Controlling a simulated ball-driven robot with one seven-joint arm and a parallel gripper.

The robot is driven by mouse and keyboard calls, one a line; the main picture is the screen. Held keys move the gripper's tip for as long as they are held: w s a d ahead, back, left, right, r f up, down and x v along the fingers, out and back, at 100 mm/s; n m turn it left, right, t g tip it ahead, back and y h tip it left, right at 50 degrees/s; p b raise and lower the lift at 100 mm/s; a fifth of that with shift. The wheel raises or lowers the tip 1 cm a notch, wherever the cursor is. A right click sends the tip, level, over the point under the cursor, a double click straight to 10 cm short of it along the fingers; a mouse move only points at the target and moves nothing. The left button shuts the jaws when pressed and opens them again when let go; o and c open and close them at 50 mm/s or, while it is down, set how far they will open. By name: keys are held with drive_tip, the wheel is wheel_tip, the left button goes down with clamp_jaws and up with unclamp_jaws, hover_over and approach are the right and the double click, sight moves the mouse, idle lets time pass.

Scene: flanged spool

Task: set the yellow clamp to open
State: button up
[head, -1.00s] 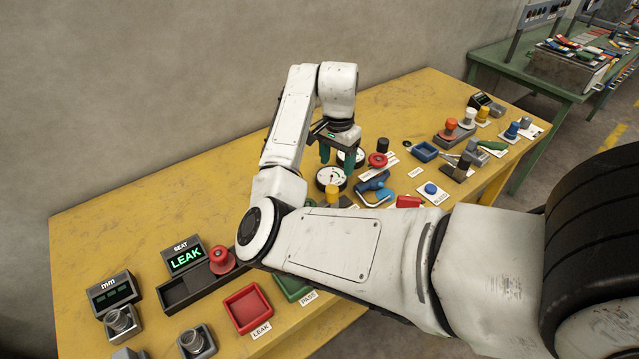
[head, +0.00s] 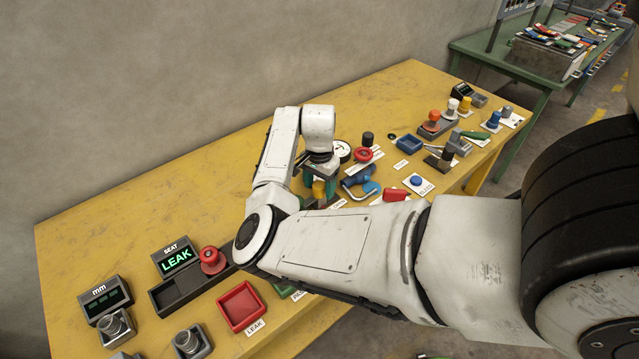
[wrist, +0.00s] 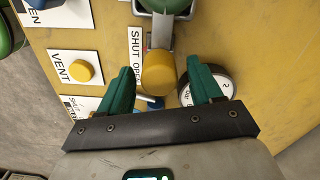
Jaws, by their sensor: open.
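The yellow clamp handle (wrist: 158,73), a stubby cylinder on a flat metal lever, shows in the wrist view beside a white SHUT/OPEN label (wrist: 136,55). The lever (wrist: 157,35) runs up to a metal clamp body under a green round part (wrist: 165,5). In the head view the yellow handle (head: 318,188) is partly hidden by my gripper. My gripper (wrist: 161,80) is open, with one green finger on each side of the handle in the picture. Whether the fingers touch it I cannot tell. My gripper also shows low over the bench in the head view (head: 321,184).
A round white gauge (wrist: 217,86) lies close by my right finger. A yellow VENT button (wrist: 83,73) is to the left. The bench back (head: 150,190) is bare.

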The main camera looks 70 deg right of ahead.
drive_tip(key=shift+c, duration=0.2)
clamp_jaws()
idle(0.5)
